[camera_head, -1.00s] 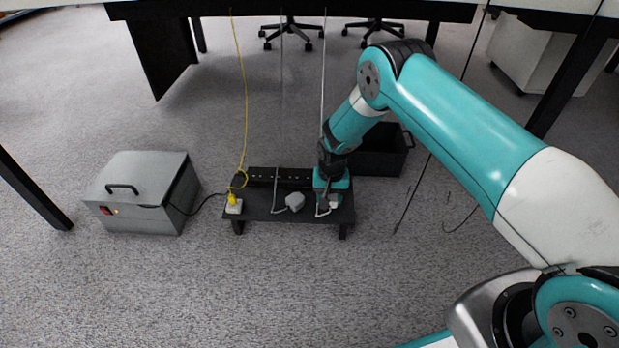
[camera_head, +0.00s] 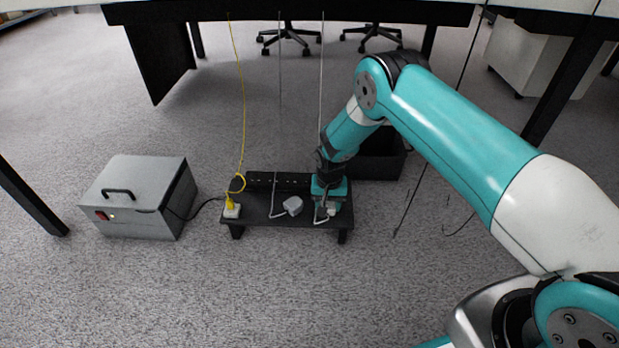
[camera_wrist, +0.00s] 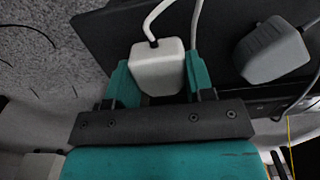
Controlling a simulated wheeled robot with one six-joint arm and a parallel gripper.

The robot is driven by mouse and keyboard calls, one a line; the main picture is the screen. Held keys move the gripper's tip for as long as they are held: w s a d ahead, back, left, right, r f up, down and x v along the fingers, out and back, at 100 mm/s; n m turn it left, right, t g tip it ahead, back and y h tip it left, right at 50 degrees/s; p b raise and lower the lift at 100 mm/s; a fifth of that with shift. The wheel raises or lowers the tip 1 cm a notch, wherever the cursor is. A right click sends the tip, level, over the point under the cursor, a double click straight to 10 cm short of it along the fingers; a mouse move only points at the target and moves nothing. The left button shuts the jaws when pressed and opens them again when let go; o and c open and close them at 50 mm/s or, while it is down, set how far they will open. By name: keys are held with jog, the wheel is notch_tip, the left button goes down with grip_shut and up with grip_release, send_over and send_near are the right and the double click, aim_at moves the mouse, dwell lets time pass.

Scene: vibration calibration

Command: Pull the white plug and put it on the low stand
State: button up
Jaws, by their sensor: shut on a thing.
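The white plug (camera_wrist: 157,68) sits between the teal fingers of my gripper (camera_wrist: 155,85) in the wrist view, with a white cable at its top. My gripper is shut on it. In the head view my gripper (camera_head: 328,192) is low over the right end of the low black stand (camera_head: 262,214). A bit of white shows at the fingertips there; the fingers hide most of the plug. I cannot tell whether the plug touches the stand. The stand's dark surface (camera_wrist: 110,40) also shows beside the plug in the wrist view.
A grey plug (camera_head: 293,205) lies mid-stand, left of my gripper. A yellow plug (camera_head: 231,204) is at the stand's left end. A black power strip (camera_head: 262,180) runs along the back. A grey box (camera_head: 145,190) stands left, a black bin (camera_head: 385,165) behind right. Cables hang overhead.

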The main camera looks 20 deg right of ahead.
aim_at(328, 203)
jog(key=shift+f, duration=0.15)
jog(key=o, duration=1)
jog(key=shift+r+p, duration=2)
jog(key=shift+r, duration=0.55)
jog(key=shift+f, duration=0.1)
